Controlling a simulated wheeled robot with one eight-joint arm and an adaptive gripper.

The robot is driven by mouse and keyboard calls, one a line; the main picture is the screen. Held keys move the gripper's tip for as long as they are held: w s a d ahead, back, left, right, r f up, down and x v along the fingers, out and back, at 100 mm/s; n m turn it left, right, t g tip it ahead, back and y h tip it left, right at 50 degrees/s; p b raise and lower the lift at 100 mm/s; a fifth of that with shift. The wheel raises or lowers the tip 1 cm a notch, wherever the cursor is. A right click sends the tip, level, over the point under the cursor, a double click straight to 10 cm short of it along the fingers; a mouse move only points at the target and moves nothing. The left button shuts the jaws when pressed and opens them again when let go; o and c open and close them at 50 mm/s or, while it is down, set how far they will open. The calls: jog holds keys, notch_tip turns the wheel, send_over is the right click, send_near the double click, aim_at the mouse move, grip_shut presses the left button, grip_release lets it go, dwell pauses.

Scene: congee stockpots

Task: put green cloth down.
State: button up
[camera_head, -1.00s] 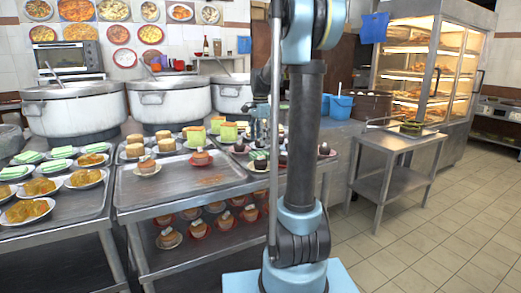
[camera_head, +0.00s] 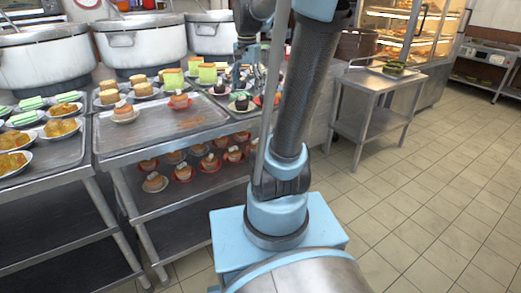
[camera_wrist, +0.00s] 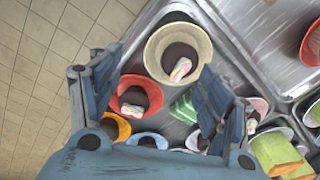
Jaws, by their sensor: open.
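A small green, pale-striped folded piece that looks like the green cloth (camera_wrist: 184,107) lies among dessert plates on a metal tray in the wrist view. It is partly hidden by my right finger and the plates. My gripper (camera_wrist: 160,72) is open, with its two fingers spread above the plates and nothing held between them. In the head view my gripper (camera_head: 246,52) hangs over the back right of the middle counter, small and partly behind my arm. Similar green striped pieces (camera_head: 32,103) lie on plates on the left counter; I cannot tell whether they are cloth.
Cream (camera_wrist: 178,52) and red (camera_wrist: 136,96) dessert bowls crowd the space under my fingers. Large stockpots (camera_head: 143,43) stand behind the counter. A metal side table (camera_head: 372,80) with a tray stands at the right. The tiled floor (camera_head: 440,180) is clear at the right.

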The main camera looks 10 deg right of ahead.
jog(key=s+f+n+t, duration=0.1)
jog(key=s+f+n, duration=0.8)
jog(key=s+f, duration=0.7)
jog(key=s, duration=0.4)
jog(key=shift+d+f, duration=0.2)
jog(key=shift+f, duration=0.05)
jog(key=shift+w+f, duration=0.2)
jog(key=shift+w, duration=0.2)
